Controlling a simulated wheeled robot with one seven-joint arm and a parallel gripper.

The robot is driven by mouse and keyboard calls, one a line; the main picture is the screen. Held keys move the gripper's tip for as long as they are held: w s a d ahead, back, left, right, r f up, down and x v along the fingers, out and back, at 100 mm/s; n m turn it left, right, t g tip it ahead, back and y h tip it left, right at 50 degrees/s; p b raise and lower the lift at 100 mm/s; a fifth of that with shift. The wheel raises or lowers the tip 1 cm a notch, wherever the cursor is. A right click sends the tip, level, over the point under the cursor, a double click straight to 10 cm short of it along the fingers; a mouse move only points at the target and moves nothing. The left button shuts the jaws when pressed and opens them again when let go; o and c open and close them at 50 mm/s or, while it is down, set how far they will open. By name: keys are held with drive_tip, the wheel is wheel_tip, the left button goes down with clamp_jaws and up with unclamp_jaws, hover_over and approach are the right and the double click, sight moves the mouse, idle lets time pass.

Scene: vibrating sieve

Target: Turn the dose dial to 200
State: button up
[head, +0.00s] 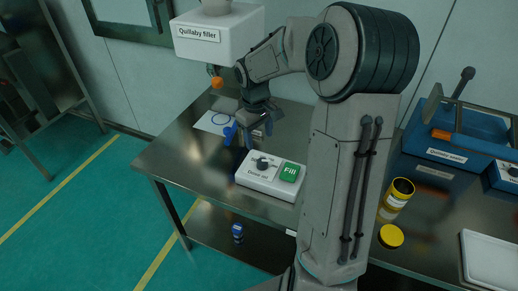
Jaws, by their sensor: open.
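The dose dial (262,163) is a small dark knob on the left half of a white control box (258,184) labelled "Dose ml". A green "Fill" button (289,172) sits to its right on the same box. The dial's pointer and numbers are too small to read. My gripper (249,134) points downward just behind the box in the picture, with its blue fingers apart and nothing seen between them. It appears apart from the dial; its exact height above the table is hard to tell.
The Quilaby filler (218,42) stands above the table's back left, with an orange tip below it. A blue sieve machine (461,140), a yellow-rimmed jar (397,194), a yellow lid (391,236) and a white tray (490,262) are right of my arm. The steel table (172,160) is bare at front left.

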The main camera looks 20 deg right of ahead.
sight(262, 161)
drive_tip(key=shift+y, duration=0.4)
drive_tip(key=w+f+p, duration=0.1)
drive_tip(key=f, duration=0.4)
drive_tip(key=w+d+f, duration=0.1)
drive_tip(key=f, duration=0.3)
drive_tip(key=w+d+f+p, duration=0.1)
drive_tip(key=f, duration=0.4)
drive_tip(key=shift+w+d+f+p, duration=0.1)
drive_tip(key=shift+d+f+p, duration=0.15)
drive_tip(key=shift+f+p, duration=0.1)
drive_tip(key=shift+r+n, duration=0.1)
drive_tip(key=shift+n, duration=0.2)
drive_tip(key=c, duration=1)
